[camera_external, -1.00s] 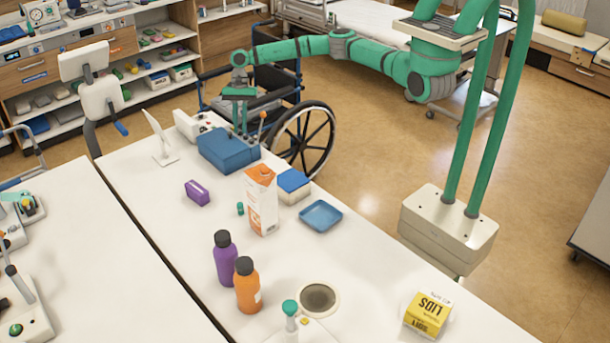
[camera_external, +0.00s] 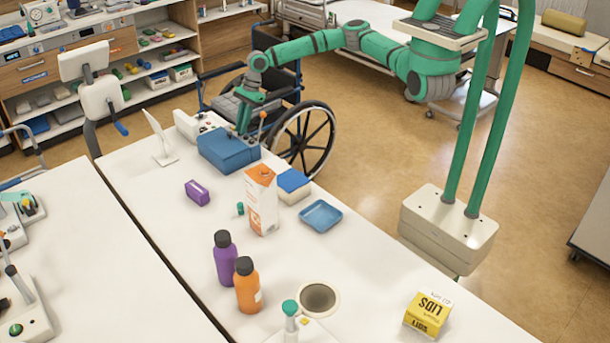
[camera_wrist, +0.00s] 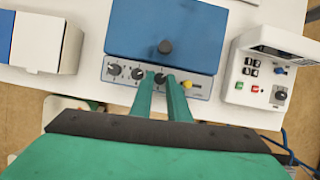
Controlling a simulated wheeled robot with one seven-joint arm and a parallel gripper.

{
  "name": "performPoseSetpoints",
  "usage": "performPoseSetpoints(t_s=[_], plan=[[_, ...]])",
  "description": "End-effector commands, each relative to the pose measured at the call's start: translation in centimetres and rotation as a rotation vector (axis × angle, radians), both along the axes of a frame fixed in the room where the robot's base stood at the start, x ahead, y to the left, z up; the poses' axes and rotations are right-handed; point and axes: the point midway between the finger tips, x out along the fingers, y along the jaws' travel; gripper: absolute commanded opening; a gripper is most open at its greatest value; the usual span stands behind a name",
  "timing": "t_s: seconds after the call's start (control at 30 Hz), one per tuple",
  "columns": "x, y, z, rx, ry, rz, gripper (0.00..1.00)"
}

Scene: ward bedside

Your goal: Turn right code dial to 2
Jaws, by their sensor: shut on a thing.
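The blue code box (camera_external: 222,148) stands at the far end of the white table, and it also shows in the wrist view (camera_wrist: 165,30). Its front panel carries a row of dark dials: a left dial (camera_wrist: 114,70), a middle dial (camera_wrist: 138,72) and the right code dial (camera_wrist: 160,78). My gripper (camera_wrist: 161,76) is shut on the right code dial, its two green fingers on either side of it. The fingers hide part of the dial, and I cannot read its setting.
A yellow knob (camera_wrist: 187,84) sits just right of the fingers. A white control unit (camera_wrist: 262,82) stands right of the box, and a white block (camera_wrist: 47,43) left of it. A carton (camera_external: 260,203) and bottles stand farther along the table. A wheelchair (camera_external: 300,135) is beside it.

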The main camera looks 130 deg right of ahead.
Motion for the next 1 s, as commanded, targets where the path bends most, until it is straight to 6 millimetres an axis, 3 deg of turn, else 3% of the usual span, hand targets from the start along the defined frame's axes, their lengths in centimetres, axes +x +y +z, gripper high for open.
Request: performPoseSetpoints(t_s=[0.4, 1.0], plan=[[-0.08, 0.31, -0.05, -0.001, 0.004, -0.254, 0.0], [-0.06, 0.39, -0.11, 0.002, 0.004, -0.32, 0.0]])
